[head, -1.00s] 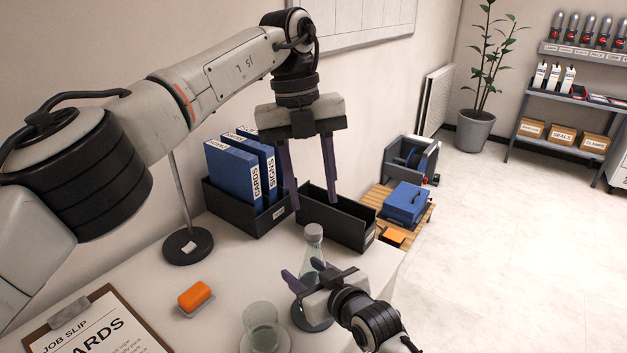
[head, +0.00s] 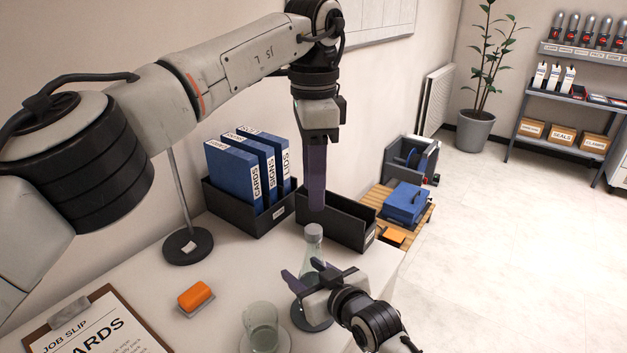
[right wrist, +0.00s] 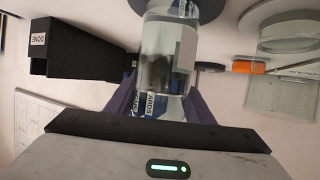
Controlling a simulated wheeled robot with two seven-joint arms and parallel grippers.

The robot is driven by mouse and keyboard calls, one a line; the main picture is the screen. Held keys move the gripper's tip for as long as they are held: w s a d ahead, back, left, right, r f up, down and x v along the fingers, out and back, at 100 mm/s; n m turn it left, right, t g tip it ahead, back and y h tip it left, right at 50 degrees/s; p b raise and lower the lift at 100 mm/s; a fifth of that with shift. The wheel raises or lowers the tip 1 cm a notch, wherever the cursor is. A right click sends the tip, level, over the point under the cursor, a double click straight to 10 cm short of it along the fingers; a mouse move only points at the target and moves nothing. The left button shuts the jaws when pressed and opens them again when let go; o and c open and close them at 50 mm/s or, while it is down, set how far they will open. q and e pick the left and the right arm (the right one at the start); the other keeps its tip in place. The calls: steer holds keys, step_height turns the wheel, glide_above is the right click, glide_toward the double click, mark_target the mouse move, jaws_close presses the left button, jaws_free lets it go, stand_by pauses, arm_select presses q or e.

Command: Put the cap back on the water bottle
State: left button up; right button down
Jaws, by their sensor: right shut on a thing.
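The clear water bottle (head: 312,257) stands upright near the table's right edge, with a greyish cap-like top (head: 313,231) on its neck. My right gripper (head: 304,273) is shut around the bottle's body from the front right. The bottle's clear body (right wrist: 165,60) also shows between the fingers in the right wrist view. My left gripper (head: 316,207) hangs pointing down just above the bottle top, with a small gap visible. Its fingers are seen edge-on, one covering the other, so their opening is hidden.
A drinking glass (head: 261,328) stands on a coaster left of the bottle. An orange block (head: 194,295) on a small dish, a lamp base (head: 187,246) and a clipboard (head: 95,330) lie further left. Black bins (head: 345,222) stand behind, one holding blue binders (head: 232,172).

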mark_target(313, 228)
arm_select(q)
steer(key=shift+f, duration=0.1)
steer(key=shift+f, duration=3.9)
steer(key=shift+c, duration=0.5)
